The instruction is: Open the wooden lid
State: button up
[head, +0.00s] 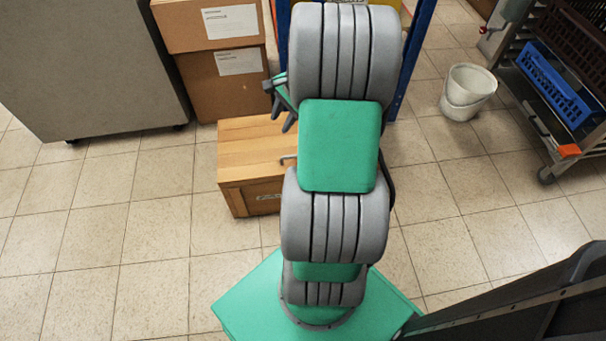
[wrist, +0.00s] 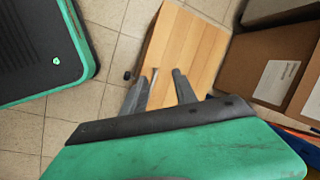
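A wooden box (head: 262,194) stands on the floor, partly hidden behind my arm. Its pale wooden lid (head: 247,146) lies flat and closed on top, and it also shows in the wrist view (wrist: 195,47). A small metal handle (head: 288,158) sits at the lid's near edge, and it also appears in the wrist view (wrist: 154,76). My gripper (head: 281,112) is above the lid, partly hidden by my arm. In the wrist view my gripper (wrist: 159,77) has its two fingers apart, with the handle showing between them. I cannot tell whether they touch it.
Stacked cardboard boxes (head: 222,85) stand behind the wooden box. A grey cabinet (head: 85,65) is at the left. A white bucket (head: 467,92) and a rack with a blue crate (head: 555,85) are at the right. The tiled floor (head: 130,240) at left is clear.

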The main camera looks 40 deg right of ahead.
jog(key=s+d+f+m+t+b, duration=0.1)
jog(key=s+d+f+m+b, duration=0.15)
jog(key=d+f, duration=0.4)
jog(key=s+d+f+m+b, duration=0.1)
jog(key=d+f+m+b, duration=0.25)
jog(key=f, duration=0.55)
jog(key=b+x, duration=0.1)
jog(key=x, duration=0.4)
jog(key=a+b+x, duration=0.1)
jog(key=x, duration=0.1)
jog(key=shift+w+b, duration=0.25)
jog(key=shift+b, duration=0.05)
grip_shut()
jog(key=shift+y, duration=0.3)
